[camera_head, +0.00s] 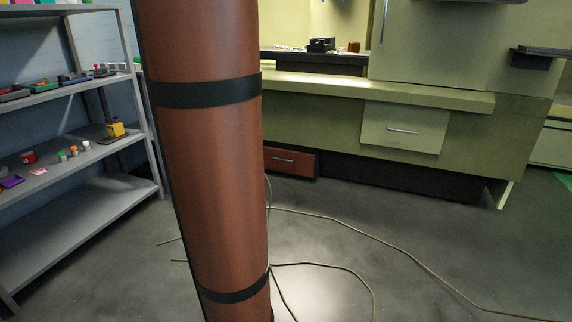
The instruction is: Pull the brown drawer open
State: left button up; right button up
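The brown drawer (300,167) sits low, at floor level, under the left part of the long green bench. Its front faces the room and looks closed. It has a thin metal handle (283,159). The left edge of the drawer is hidden behind a large brown cylinder. Neither of my grippers shows in the head view.
The tall brown cylinder (220,190) with black bands stands close in front. Cables (360,228) lie across the floor. The green bench (330,115) has a pale drawer (404,127). A metal shelf (75,190) with small items stands left. Floor at right is mostly open.

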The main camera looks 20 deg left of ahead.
aim_at(296, 163)
jog(key=i+l, duration=0.25)
jog(key=i, duration=0.2)
jog(key=i+l, duration=0.25)
jog(key=i, duration=0.15)
jog(key=i+l, duration=0.1)
jog(key=i, duration=0.45)
jog(key=i+l+u, duration=0.15)
jog(key=i, duration=0.45)
jog(key=i+l, duration=0.1)
jog(key=i, duration=0.45)
jog(key=i+l+u, duration=0.15)
jog(key=i, duration=0.45)
jog(key=i+j+u, duration=0.15)
jog(key=i+j, duration=0.85)
jog(key=i, duration=0.15)
